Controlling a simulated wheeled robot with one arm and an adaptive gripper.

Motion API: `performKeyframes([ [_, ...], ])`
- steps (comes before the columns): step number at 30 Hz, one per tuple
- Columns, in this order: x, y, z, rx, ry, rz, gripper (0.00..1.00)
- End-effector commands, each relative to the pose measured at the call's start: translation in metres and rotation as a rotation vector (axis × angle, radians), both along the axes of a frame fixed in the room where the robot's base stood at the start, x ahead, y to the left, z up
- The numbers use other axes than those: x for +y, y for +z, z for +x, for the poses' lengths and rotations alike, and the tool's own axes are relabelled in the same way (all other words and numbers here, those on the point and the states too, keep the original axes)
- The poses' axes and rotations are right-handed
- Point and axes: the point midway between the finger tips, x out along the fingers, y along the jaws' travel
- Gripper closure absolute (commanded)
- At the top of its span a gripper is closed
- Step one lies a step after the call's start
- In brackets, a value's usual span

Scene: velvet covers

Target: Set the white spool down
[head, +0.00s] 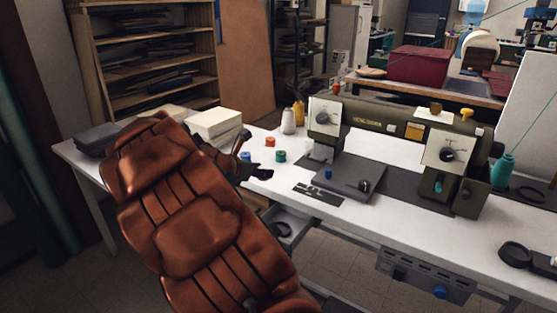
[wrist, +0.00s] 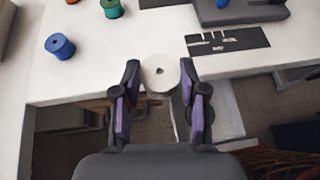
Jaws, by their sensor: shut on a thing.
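In the wrist view, the white spool (wrist: 160,70) is upright, its round top and centre hole facing the camera. My gripper (wrist: 160,82) is shut on it, with one dark and purple finger on each side. The spool is at the front edge of the white table (wrist: 88,70); I cannot tell whether its base touches the top. In the head view, my gripper (head: 254,170) is near the table's front edge, partly hidden by my copper-coloured arm. The spool is hard to make out there.
A blue spool (wrist: 60,46), a green spool (wrist: 111,9) and an orange spool (head: 269,142) stand beyond my gripper. The sewing machine (head: 380,125) is to the right. An open drawer (head: 288,228) is below the edge. White tabletop between the spools is bare.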

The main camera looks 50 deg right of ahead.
Motion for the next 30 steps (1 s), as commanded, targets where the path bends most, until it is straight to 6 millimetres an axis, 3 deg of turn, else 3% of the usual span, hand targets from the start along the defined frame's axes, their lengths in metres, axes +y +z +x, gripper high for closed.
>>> performKeyframes([
  [3, -0.009, -0.006, -0.016, 0.001, -0.054, 0.0, 0.74],
  [7, -0.022, -0.009, -0.019, 0.0, -0.072, 0.001, 0.74],
  [24, -0.138, -0.02, 0.0, -0.002, -0.067, 0.001, 0.74],
  [30, -0.159, -0.022, 0.003, 0.0, -0.066, 0.002, 0.74],
])
